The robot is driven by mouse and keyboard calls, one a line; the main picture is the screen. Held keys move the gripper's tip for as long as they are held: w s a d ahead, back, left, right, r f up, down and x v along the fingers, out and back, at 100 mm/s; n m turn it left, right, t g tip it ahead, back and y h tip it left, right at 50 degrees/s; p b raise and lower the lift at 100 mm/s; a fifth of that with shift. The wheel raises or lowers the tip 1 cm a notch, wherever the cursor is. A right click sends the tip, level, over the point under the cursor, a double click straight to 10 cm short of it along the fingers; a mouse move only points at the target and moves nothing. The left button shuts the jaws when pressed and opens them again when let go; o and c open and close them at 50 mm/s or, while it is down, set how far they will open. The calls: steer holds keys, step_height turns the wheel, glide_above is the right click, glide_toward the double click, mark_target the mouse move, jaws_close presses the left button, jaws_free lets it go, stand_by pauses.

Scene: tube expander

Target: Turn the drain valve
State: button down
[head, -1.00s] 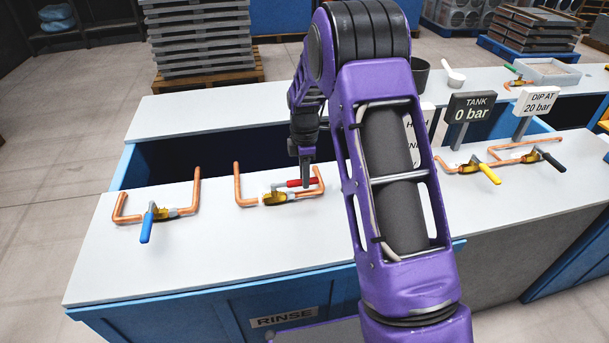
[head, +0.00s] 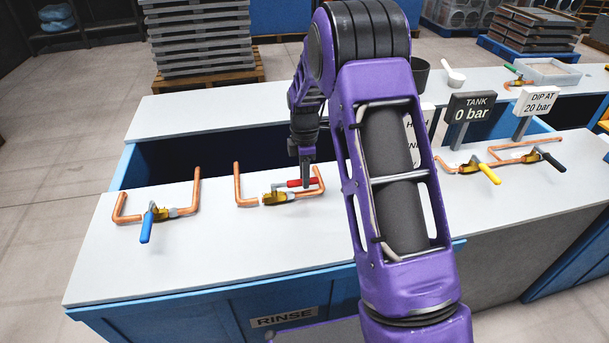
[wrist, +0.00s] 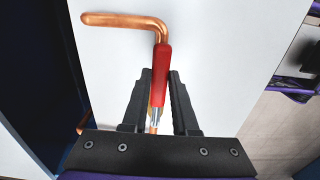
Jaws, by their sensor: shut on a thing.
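A brass valve (head: 275,198) sits in a bent copper pipe (head: 239,185) on the grey-white counter. Its red handle (head: 294,183) lies roughly along the valve body; it also shows in the wrist view (wrist: 161,68). My gripper (head: 306,182) points down at this handle. In the wrist view, the black fingers stand on either side of the handle, and my gripper (wrist: 161,84) is shut on it. The fingers hide part of the valve below. No label in view marks which valve is the drain.
A blue-handled valve (head: 147,228) stands to the left. Yellow-handled (head: 489,174) and black-handled (head: 550,160) valves are at the right, near the TANK 0 bar sign (head: 471,107) and the DIP AT 20 bar sign (head: 540,103). A dark open basin (head: 215,160) lies behind the red-handled valve.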

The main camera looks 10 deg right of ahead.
steer(key=shift+s, duration=0.1)
steer(key=s+m, duration=0.2)
steer(key=shift+a+m+b, duration=0.15)
steer(key=shift+m+b, duration=0.15)
steer(key=shift+m, duration=0.1)
steer(key=s+m, duration=0.1)
steer(key=m, duration=0.1)
steer(key=shift+s+a+m, duration=0.35)
steer(key=shift+s+m, duration=0.05)
steer(key=m, duration=0.1)
steer(key=s+a+m, duration=0.1)
steer(key=shift+s+a+m+b, duration=0.1)
steer(key=shift+s+m+b, duration=0.2)
steer(key=m, duration=0.1)
steer(key=s+a+m, duration=0.1)
steer(key=shift+s+a+m, duration=0.2)
steer(key=shift+a+m, duration=0.05)
steer(key=shift+m, duration=0.15)
steer(key=a+m, duration=0.1)
steer(key=s+a+m, duration=0.1)
steer(key=m, duration=0.1)
steer(key=shift+a, duration=0.15)
steer(key=shift+s+a+m, duration=0.1)
steer(key=shift+a+m, duration=0.55)
steer(key=shift+m, duration=0.35)
steer(key=shift+s+a+m, duration=0.1)
steer(key=shift+a+m, duration=0.55)
steer(key=shift+m, duration=0.35)
